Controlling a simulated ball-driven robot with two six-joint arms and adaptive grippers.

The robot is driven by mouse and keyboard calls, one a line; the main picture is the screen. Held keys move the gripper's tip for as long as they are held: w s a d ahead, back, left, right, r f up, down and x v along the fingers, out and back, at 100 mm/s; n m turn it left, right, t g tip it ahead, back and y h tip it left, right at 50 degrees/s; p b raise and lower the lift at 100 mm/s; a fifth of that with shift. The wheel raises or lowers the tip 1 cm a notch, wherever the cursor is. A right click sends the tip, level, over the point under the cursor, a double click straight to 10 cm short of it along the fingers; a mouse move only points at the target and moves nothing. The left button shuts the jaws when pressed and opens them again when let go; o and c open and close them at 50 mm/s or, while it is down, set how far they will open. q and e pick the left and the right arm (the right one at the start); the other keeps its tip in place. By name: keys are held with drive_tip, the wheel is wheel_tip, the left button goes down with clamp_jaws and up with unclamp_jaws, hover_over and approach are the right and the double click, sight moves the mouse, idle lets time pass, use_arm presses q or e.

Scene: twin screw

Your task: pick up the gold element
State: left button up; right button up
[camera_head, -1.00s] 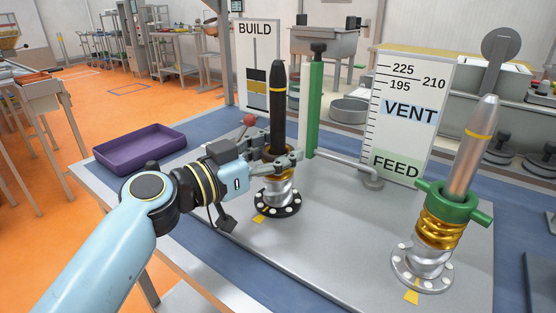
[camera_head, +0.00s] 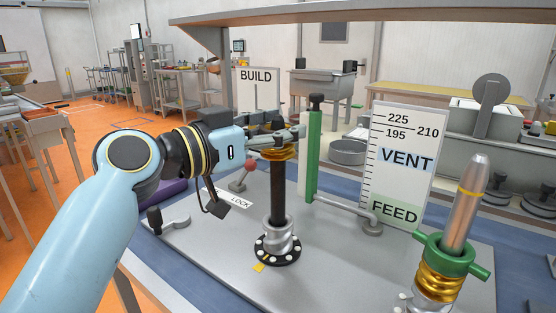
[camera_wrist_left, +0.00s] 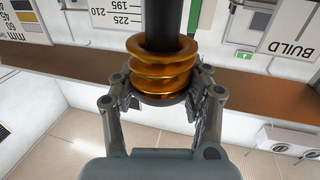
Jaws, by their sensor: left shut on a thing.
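My left gripper (camera_head: 290,141) is shut on a gold element (camera_head: 279,153), a coiled ring, and holds it high at the upper end of a black post (camera_head: 278,200). In the left wrist view the gold element (camera_wrist_left: 163,72) sits between my gripper's fingers (camera_wrist_left: 163,103), with the dark post running into the coil. I cannot tell whether the post's tip is still inside it. The post stands upright on a silver base with a black flange (camera_head: 277,250). A second gold coil (camera_head: 438,284) sits below a green collar (camera_head: 452,257) at the right. My right gripper is not in view.
A green upright (camera_head: 314,150) stands close right of the post. A marked board (camera_head: 400,160) and a silver rod (camera_head: 465,205) stand further right. A red-knobbed lever (camera_head: 250,166) and a purple tray (camera_head: 172,192) are left. The plate (camera_head: 345,265) between the two stations is clear.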

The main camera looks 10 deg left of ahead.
use_arm(q)
wheel_tip(320, 180, up, 15)
drive_tip(key=s+a+f+n+t+y+b, duration=0.1)
drive_tip(key=s+a+f+b, duration=0.3)
drive_tip(key=f, duration=0.7)
drive_tip(key=s+a+f+y+b, duration=0.15)
drive_tip(key=s+a+f, duration=0.4)
drive_tip(key=f, duration=0.55)
drive_tip(key=w+d+r+h+p, duration=0.1)
drive_tip(key=w+d+r+p, duration=0.2)
drive_tip(key=r, duration=0.8)
drive_tip(key=w+d+r+m+g+h+p, duration=0.1)
drive_tip(key=w+d+r+p, duration=0.2)
drive_tip(key=w+d+r, duration=0.3)
wheel_tip(320, 180, up, 5)
drive_tip(key=shift+w+d+r, duration=0.2)
drive_tip(key=shift+w+d, duration=0.05)
drive_tip(key=shift+h, duration=0.25)
